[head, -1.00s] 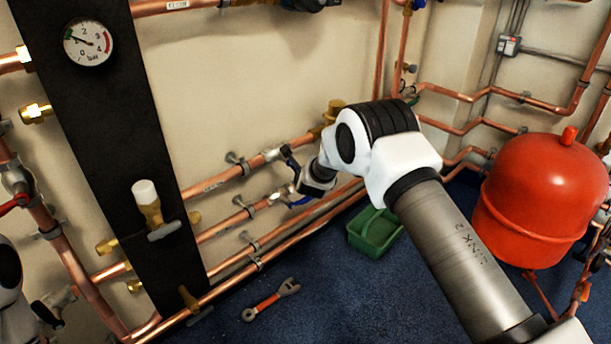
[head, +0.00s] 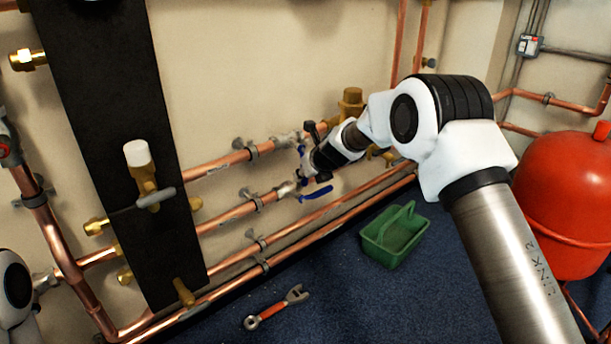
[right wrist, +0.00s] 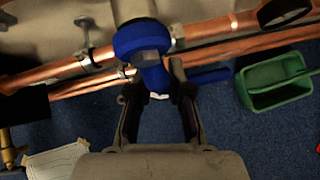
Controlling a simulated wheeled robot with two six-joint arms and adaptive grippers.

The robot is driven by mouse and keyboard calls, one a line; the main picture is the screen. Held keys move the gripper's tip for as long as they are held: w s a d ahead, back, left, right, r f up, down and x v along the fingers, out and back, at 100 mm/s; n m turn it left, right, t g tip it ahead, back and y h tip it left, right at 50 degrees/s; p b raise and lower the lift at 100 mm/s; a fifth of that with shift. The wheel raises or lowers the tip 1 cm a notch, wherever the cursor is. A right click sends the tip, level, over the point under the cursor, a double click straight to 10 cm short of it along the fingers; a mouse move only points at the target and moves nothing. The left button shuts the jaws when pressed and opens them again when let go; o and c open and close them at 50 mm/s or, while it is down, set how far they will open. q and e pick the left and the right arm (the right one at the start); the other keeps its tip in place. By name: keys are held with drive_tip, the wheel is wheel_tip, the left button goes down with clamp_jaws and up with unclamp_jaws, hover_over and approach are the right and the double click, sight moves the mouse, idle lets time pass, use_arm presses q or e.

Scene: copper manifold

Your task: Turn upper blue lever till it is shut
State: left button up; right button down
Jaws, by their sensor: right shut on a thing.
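The upper blue lever (head: 301,151) is on the valve of the upper copper pipe, partly hidden by my right gripper (head: 304,164). In the right wrist view the same lever (right wrist: 140,38) is large and blue, with its handle reaching down between the fingers of my right gripper (right wrist: 157,92). The gripper is shut on this lever. The lower blue lever (head: 316,192) lies roughly along its pipe, just below the gripper. It also shows in the right wrist view (right wrist: 210,76), right of the fingers. My left gripper is not in view; only part of the left arm shows at the left edge.
Copper pipes (head: 225,213) run along the wall past a black panel (head: 108,130). A green tray (head: 395,240) and a red-handled wrench (head: 275,308) lie on the blue floor. A red tank (head: 568,205) stands at the right.

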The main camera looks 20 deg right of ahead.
drive_tip(key=shift+a+f, duration=0.15)
drive_tip(key=c, duration=1.3)
unclamp_jaws()
drive_tip(key=shift+s, duration=0.1)
drive_tip(key=shift+c, duration=0.2)
drive_tip(key=shift+o, duration=1.3)
drive_tip(key=shift+a, duration=0.2)
drive_tip(key=shift+d, duration=0.1)
drive_tip(key=shift+s+r, duration=0.1)
drive_tip(key=shift+r, duration=0.2)
drive_tip(key=v, duration=1.1)
drive_tip(key=shift+r, duration=0.15)
drive_tip(key=shift+s, duration=0.15)
